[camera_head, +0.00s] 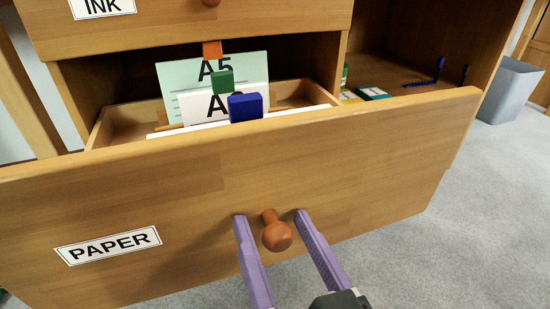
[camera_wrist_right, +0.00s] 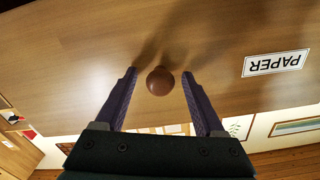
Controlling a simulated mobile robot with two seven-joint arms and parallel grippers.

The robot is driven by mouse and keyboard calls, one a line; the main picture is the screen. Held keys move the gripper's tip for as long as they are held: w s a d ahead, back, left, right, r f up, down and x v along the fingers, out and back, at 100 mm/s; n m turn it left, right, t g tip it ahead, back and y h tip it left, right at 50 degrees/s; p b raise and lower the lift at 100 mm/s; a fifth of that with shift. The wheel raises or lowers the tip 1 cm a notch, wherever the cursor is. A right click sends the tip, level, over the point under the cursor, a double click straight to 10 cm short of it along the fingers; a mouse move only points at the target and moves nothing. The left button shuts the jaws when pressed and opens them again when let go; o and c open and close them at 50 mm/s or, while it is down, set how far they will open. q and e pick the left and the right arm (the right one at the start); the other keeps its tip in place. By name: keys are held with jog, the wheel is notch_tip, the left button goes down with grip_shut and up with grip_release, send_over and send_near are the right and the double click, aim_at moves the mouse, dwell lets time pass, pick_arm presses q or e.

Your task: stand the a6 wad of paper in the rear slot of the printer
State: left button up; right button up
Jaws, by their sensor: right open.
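The drawer labelled PAPER (camera_head: 330,165) is pulled out part way. Inside stand paper stacks with coloured tabs: a pale green A5 sheet (camera_head: 172,85) with an orange tab, and a white sheet (camera_head: 255,92) with a green tab and a partly hidden label starting with A. A blue tab (camera_head: 245,107) stands in front, over a low white sheet edge. I cannot tell which wad is A6. My right gripper (camera_head: 270,214) is open, its purple fingers on either side of the round drawer knob (camera_head: 277,236), apart from it. The knob also shows between the fingers in the right wrist view (camera_wrist_right: 160,81). No printer shows.
An upper drawer labelled INK (camera_head: 180,28) is above, shut. An open compartment at right holds small boxes (camera_head: 372,93) and a blue item (camera_head: 425,80). A grey bin (camera_head: 507,90) stands on the carpet (camera_head: 480,200), which is clear at right.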

jog(key=p+v, duration=0.4)
jog(key=v, duration=0.6)
